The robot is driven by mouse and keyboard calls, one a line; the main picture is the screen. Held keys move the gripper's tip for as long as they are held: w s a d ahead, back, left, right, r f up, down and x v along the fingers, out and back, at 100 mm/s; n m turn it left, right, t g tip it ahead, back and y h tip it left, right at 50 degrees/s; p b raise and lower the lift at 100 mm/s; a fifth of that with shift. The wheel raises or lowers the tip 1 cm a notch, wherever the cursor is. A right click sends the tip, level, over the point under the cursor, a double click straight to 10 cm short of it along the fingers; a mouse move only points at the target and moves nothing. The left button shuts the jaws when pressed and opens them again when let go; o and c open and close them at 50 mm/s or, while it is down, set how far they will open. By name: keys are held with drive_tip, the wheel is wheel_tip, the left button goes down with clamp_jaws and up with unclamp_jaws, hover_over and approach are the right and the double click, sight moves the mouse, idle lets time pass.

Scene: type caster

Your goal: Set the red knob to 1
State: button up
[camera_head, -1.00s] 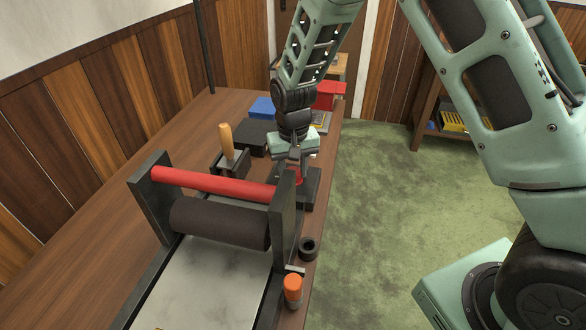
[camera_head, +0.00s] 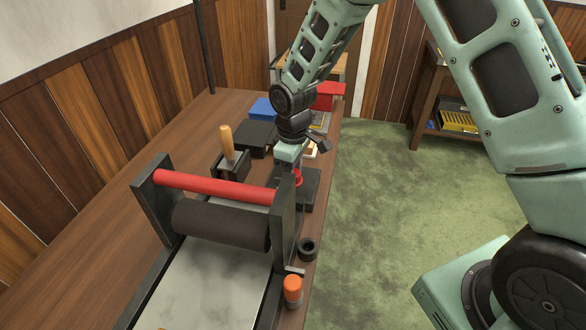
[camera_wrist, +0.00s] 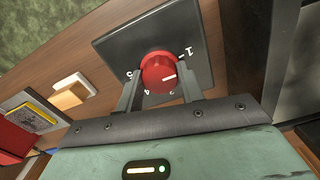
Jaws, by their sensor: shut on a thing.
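The red knob (camera_wrist: 158,70) sits on a dark square plate (camera_wrist: 118,48) in the wrist view. Its white pointer line faces right, below the white "1" mark (camera_wrist: 188,52) at the upper right. Other small white marks lie around the knob's left and lower sides, partly hidden and hard to read. My gripper (camera_wrist: 160,84) has a finger on either side of the knob and is shut on it. In the head view, the knob (camera_head: 298,178) shows partly behind the press's black side plate, with my gripper (camera_head: 289,170) over it.
A press with a red bar (camera_head: 215,188) and dark roller (camera_head: 220,222) stands just left of the knob. A wooden-handled tool (camera_head: 227,145), a black ring (camera_head: 307,249) and an orange-capped bottle (camera_head: 292,290) are nearby. Green floor lies open to the right.

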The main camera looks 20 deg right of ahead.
drive_tip(key=shift+w+n, duration=0.1)
drive_tip(key=shift+n, duration=0.7)
drive_tip(key=o, duration=1)
wheel_tip(320, 180, up, 17)
drive_tip(key=shift+r+b, duration=0.2)
drive_tip(key=shift+b, duration=0.4)
